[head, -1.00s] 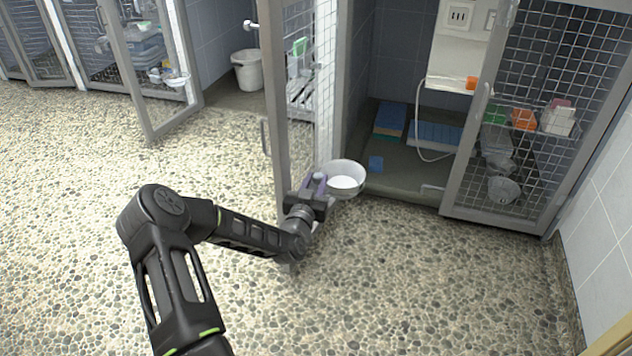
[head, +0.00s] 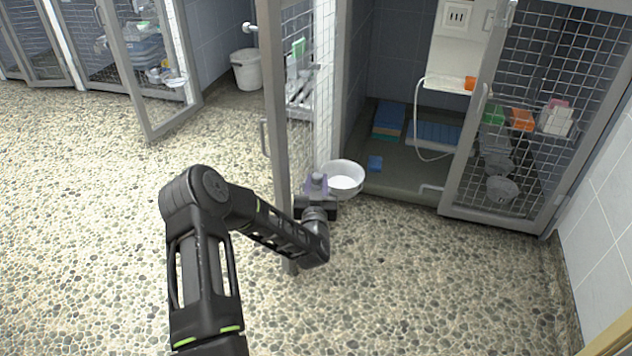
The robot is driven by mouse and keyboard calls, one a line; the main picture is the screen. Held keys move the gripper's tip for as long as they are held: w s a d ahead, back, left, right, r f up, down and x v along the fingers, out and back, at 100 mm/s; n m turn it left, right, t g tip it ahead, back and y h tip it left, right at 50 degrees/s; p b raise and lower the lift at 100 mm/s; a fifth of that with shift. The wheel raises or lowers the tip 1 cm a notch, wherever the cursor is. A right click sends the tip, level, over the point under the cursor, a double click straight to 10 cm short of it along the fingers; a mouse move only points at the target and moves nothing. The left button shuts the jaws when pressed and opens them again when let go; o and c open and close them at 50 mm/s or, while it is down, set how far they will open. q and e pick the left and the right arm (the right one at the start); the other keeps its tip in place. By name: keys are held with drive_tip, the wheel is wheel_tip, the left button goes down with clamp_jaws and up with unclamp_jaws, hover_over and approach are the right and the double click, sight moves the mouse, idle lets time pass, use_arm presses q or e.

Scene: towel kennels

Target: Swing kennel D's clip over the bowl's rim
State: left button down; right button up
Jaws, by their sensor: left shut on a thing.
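The white bowl (head: 342,179) sits at the edge of the open mesh kennel door (head: 272,110), in front of the kennel opening. My left gripper (head: 318,190) is at the bowl's near left side, with its fingers shut on a small purplish part (head: 317,182) beside the rim. I take this part for the clip, but it is small and partly hidden by the gripper. I cannot tell whether it lies over the rim. No letter shows on the kennel. My right gripper is not in view.
A second mesh door (head: 535,120) stands at the right, with bowls and boxes visible through it. A white bucket (head: 247,70) stands further back. The pebbled floor in front is clear.

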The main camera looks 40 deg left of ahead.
use_arm(q)
drive_tip(key=shift+w+d+r+n+g+y, duration=0.1)
drive_tip(key=shift+w+d+n+g+y, duration=0.1)
drive_tip(key=shift+n+g+y, duration=0.25)
drive_tip(key=shift+w+d+r+n+g+y, duration=0.15)
drive_tip(key=shift+n+y, duration=0.1)
drive_tip(key=shift+y, duration=0.3)
drive_tip(key=shift+s+a+f+n+g+y, duration=0.1)
drive_tip(key=shift+f+n+g+y, duration=0.1)
drive_tip(key=shift+n+g+y, duration=0.5)
drive_tip(key=n+g, duration=0.1)
drive_tip(key=n+g+y, duration=0.1)
drive_tip(key=g+y+b, duration=0.1)
drive_tip(key=shift+w+d+n+g, duration=0.3)
drive_tip(key=shift+w+n, duration=0.05)
drive_tip(key=shift+n, duration=0.05)
drive_tip(key=n+g, duration=0.1)
drive_tip(key=n+g+y, duration=0.1)
drive_tip(key=g, duration=0.1)
drive_tip(key=n+g+y, duration=0.1)
drive_tip(key=g, duration=0.1)
drive_tip(key=shift+w+d, duration=0.1)
drive_tip(key=shift+w, duration=0.2)
drive_tip(key=shift+w+n+g+y, duration=0.15)
drive_tip(key=shift+n+g+y, duration=0.15)
drive_tip(key=shift+n+g, duration=1.2)
drive_tip(key=shift+f+g, duration=0.1)
drive_tip(key=shift+g, duration=0.5)
drive_tip(key=c, duration=1.1)
unclamp_jaws()
